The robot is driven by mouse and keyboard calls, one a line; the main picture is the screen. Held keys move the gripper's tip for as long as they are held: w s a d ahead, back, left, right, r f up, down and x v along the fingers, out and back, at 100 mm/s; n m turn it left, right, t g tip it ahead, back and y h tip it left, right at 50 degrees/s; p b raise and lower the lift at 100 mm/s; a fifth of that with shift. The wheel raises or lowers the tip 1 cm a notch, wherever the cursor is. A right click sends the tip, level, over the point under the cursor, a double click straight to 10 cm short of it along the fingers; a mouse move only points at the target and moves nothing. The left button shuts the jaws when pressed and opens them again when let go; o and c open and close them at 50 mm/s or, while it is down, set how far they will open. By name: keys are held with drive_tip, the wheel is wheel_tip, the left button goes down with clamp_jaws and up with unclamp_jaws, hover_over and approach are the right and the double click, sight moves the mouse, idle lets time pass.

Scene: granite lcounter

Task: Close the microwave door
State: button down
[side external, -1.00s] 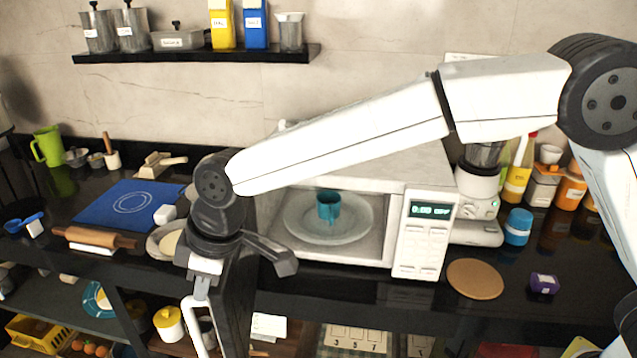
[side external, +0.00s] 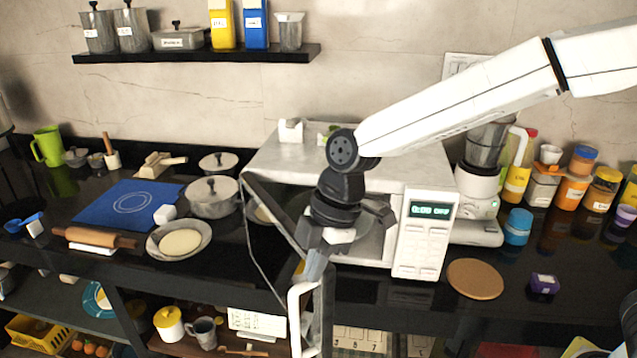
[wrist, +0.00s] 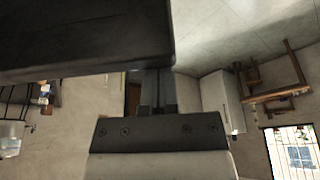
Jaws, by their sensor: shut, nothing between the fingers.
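The white microwave (side external: 395,180) stands on the black counter with its digital panel at right. Its door (side external: 276,262) is hinged at the left and stands partly open, swung out toward the side camera. The white door handle (side external: 294,318) is at the free edge. My gripper (wrist: 158,92) is shut and empty in the wrist view, beside a large dark surface that is probably the door. In the side view my gripper is down at the door's free edge, in front of the cavity. Its fingertips are hidden there, so I cannot tell if they touch.
Pots (side external: 212,197), a shallow bowl (side external: 180,240) and a blue mat (side external: 130,203) lie left of the microwave. A blender (side external: 478,190), bottles and a round brown board (side external: 475,279) are at right. A shelf (side external: 200,54) hangs above.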

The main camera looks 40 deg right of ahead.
drive_tip(key=w+d+n+g, duration=0.1)
drive_tip(key=w+d+n, duration=0.2)
drive_tip(key=d, duration=0.9)
drive_tip(key=w+d+n+g+h, duration=0.1)
drive_tip(key=w+d+n, duration=0.3)
drive_tip(key=d, duration=0.8)
drive_tip(key=shift+w+d+n+g, duration=0.3)
drive_tip(key=shift+d+n+g, duration=0.1)
drive_tip(key=shift+n, duration=0.8)
drive_tip(key=shift+s+a, duration=0.1)
drive_tip(key=shift+a, duration=0.05)
wheel_tip(320, 180, up, 10)
drive_tip(key=shift+s+f, duration=0.15)
drive_tip(key=shift+f, duration=0.1)
drive_tip(key=shift+a, duration=0.1)
